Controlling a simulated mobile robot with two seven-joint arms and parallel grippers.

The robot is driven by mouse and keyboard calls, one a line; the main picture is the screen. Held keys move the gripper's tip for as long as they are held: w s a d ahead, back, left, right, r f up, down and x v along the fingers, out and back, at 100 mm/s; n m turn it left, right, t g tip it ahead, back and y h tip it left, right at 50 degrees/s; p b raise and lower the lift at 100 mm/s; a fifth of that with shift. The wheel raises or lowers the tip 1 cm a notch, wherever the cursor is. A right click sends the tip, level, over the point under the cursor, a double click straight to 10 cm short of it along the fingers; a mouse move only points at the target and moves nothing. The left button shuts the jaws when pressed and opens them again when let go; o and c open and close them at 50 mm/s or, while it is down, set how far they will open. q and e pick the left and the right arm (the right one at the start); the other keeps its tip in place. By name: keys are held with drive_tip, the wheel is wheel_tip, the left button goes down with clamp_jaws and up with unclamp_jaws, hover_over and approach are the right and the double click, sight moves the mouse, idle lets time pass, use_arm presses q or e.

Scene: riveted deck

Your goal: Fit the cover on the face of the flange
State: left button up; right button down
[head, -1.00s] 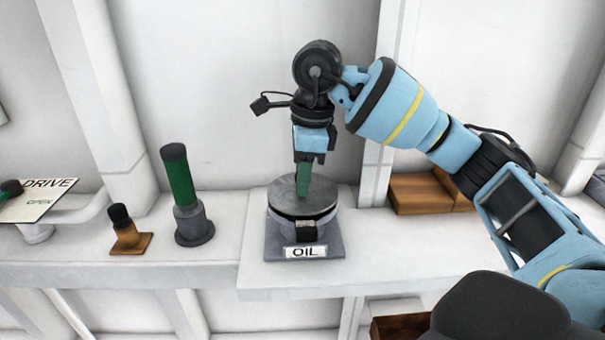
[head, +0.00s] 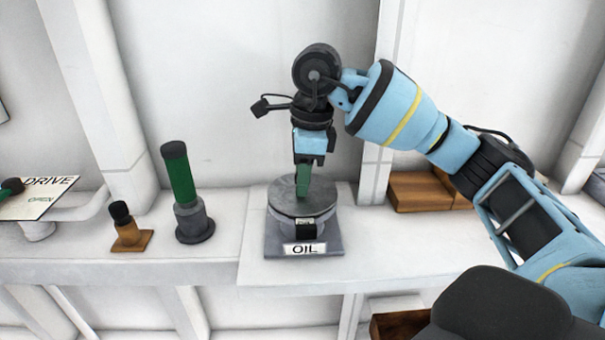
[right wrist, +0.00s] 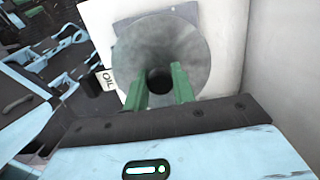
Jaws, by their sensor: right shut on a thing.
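The cover, a round grey disc (head: 283,196), lies level on top of the flange (head: 280,226), a short light cylinder on a grey square base labelled OIL. I see no clear gap between them from here. My right gripper (head: 303,194) points straight down at the middle of the disc, its green fingers shut on the cover. In the right wrist view the fingers (right wrist: 160,82) stand either side of a dark round spot at the centre of the cover (right wrist: 185,45). The fingers hide part of the grip, and the disc hides the flange face.
A green cylinder with a black top (head: 180,175) stands in a grey holder to the left, beside a small black knob on a brown base (head: 122,215). A DRIVE sign (head: 45,195) is far left. Brown boxes (head: 420,190) sit behind my right arm.

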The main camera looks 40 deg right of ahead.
drive_tip(key=c, duration=1.1)
unclamp_jaws()
drive_tip(key=r, duration=0.7)
drive_tip(key=shift+s+d, duration=0.25)
drive_tip(key=shift+d, duration=0.05)
drive_tip(key=shift+d+r+p, duration=0.1)
drive_tip(key=shift+r+p, duration=0.2)
drive_tip(key=shift+r, duration=0.15)
drive_tip(key=shift+f, duration=0.1)
